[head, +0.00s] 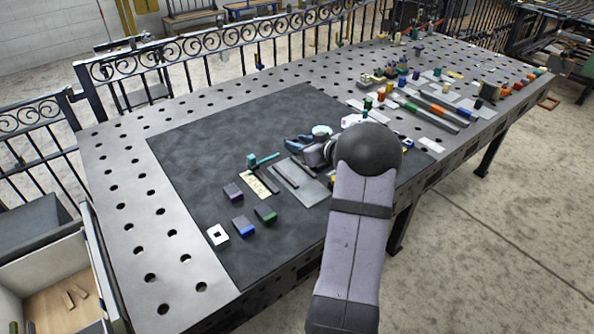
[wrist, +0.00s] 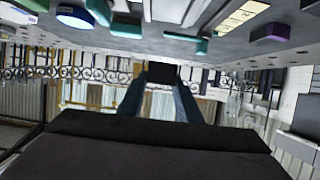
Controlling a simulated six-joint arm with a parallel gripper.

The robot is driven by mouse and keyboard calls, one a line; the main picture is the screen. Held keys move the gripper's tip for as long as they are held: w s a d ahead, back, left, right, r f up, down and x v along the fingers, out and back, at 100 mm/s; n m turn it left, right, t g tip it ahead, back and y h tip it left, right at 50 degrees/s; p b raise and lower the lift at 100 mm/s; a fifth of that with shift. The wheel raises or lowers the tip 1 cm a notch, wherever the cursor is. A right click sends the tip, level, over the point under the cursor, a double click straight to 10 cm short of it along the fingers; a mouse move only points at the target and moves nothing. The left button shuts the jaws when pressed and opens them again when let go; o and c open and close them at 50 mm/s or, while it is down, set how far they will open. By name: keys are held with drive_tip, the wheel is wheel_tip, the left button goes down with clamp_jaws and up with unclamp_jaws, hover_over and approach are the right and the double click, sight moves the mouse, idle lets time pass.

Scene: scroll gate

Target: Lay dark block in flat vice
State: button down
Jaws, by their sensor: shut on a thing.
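My gripper (head: 292,142) is in the air over the dark mat, with its fingers pointing left. In the wrist view its blue fingers (wrist: 160,95) are closed on a small dark block (wrist: 163,73), held at their tips. The block cannot be made out in the head view. A teal clamp-like piece (head: 252,161) with a rod to the right stands on the mat, left of and below the gripper in the picture; it also shows in the wrist view (wrist: 185,38). A grey plate (head: 315,190) with a dark bar lies to its right. I cannot tell for certain which is the flat vice.
Purple (head: 232,192), blue (head: 243,226) and green (head: 265,215) blocks and a white square ring (head: 217,235) lie at the mat's front left. A yellow card (head: 256,187) is beside the grey plate. Many small parts crowd the far right. The mat's left is clear.

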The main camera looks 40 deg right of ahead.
drive_tip(key=p, duration=0.1)
hover_over(299, 177)
drive_tip(key=shift+f, duration=4.4)
drive_tip(key=shift+f+b, duration=0.4)
drive_tip(key=shift+f, duration=0.25)
drive_tip(key=c, duration=1.3)
unclamp_jaws()
drive_tip(key=shift+f, duration=0.1)
drive_tip(key=shift+r+p, duration=0.5)
drive_tip(key=shift+r, duration=0.3)
drive_tip(key=b+v, duration=0.2)
drive_tip(key=v, duration=1)
drive_tip(key=shift+f, duration=0.1)
